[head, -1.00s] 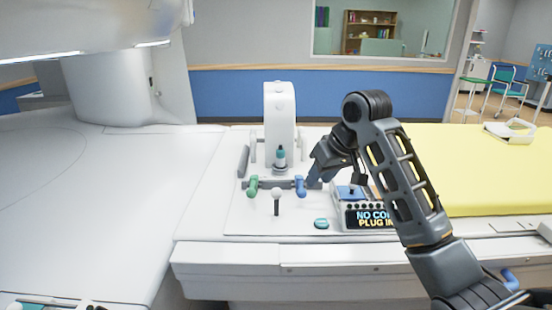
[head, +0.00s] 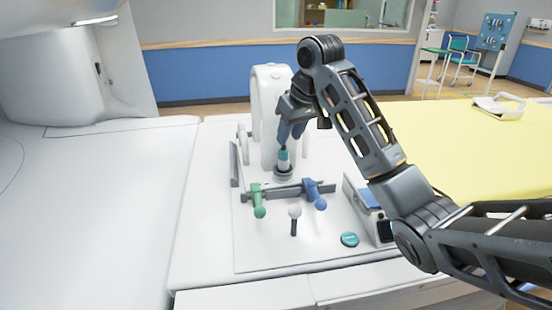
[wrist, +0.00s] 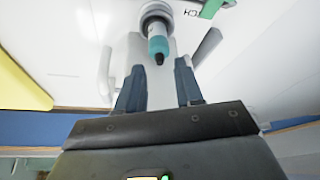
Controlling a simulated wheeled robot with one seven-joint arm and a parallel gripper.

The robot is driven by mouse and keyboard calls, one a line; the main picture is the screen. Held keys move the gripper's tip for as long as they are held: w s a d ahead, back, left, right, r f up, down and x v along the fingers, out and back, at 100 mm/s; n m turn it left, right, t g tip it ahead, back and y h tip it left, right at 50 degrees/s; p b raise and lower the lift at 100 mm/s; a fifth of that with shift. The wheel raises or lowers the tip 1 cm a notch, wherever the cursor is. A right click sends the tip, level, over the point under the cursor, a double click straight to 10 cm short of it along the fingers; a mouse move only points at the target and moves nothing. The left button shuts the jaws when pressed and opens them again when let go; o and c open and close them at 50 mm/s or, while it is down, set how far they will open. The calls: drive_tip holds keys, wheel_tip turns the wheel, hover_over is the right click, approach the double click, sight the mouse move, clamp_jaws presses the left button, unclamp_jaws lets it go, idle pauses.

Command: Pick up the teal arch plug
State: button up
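The teal arch plug (head: 283,158) stands upright in a round grey-white socket, in front of the white arch (head: 265,95) in the head view. In the wrist view the teal plug (wrist: 158,46) shows its dark tip toward me. My gripper (head: 290,138) is just above the plug, with its blue-grey fingers pointing down. In the wrist view my gripper (wrist: 158,72) is open, with the plug's tip lined up between the two fingertips. I cannot tell whether a finger touches it. Nothing is held.
A green-handled lever (head: 258,200), a blue-handled lever (head: 316,194) and a white-knobbed stick (head: 294,213) stand in front of the plug. A teal button (head: 349,240) lies nearer. A control box (head: 367,208) is partly hidden by my arm. The yellow pad (head: 445,140) is at right.

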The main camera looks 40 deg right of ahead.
sight(284, 149)
drive_tip(key=p+x, duration=0.1)
drive_tip(key=x, duration=0.5)
drive_tip(key=shift+w+d+f, duration=0.15)
drive_tip(key=shift+w+f, duration=0.1)
drive_tip(key=shift+w, duration=0.1)
clamp_jaws()
drive_tip(key=shift+r, duration=0.1)
drive_tip(key=shift+r, duration=0.4)
wheel_tip(284, 149, up, 3)
drive_tip(key=shift+r+b, duration=0.2)
drive_tip(key=shift+b, duration=0.2)
drive_tip(key=s+d+r, duration=0.6)
drive_tip(key=d, duration=0.3)
drive_tip(key=shift+s+d+r, duration=0.3)
drive_tip(key=shift+s+r, duration=0.05)
drive_tip(key=shift+s, duration=0.05)
